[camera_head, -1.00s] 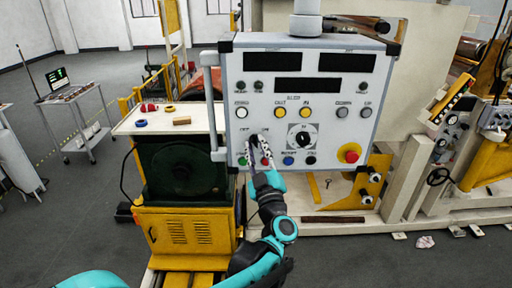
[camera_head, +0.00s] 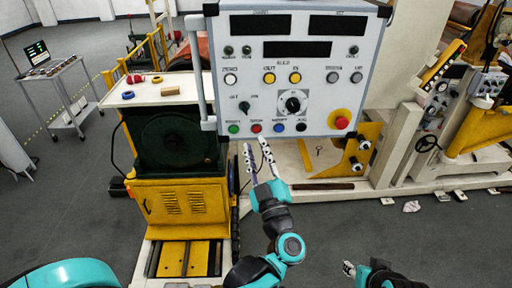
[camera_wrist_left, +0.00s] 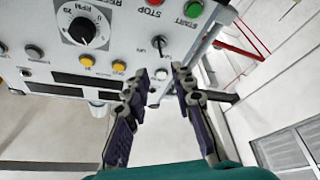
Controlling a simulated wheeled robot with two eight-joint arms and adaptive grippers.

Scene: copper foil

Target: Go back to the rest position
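The grey control panel (camera_head: 290,80) fills the upper middle of the head view, with dark displays, buttons, a dial and a red emergency knob. It appears upside down in the left wrist view (camera_wrist_left: 115,55). My left gripper (camera_head: 255,145) is just below the panel's lower edge, its two fingers apart with nothing between them. In the left wrist view its fingers (camera_wrist_left: 160,78) also stand apart, with the toggle switch (camera_wrist_left: 160,44) beyond them. My right gripper (camera_head: 350,270) shows only partly at the bottom right, clear of everything; its finger opening is unclear.
A yellow and dark green machine (camera_head: 185,205) with a white top stands left of my left gripper. Small items, including a blue ring (camera_head: 128,95), lie on that top. A cart with a laptop (camera_head: 65,90) is far left. Grey floor is open at lower right.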

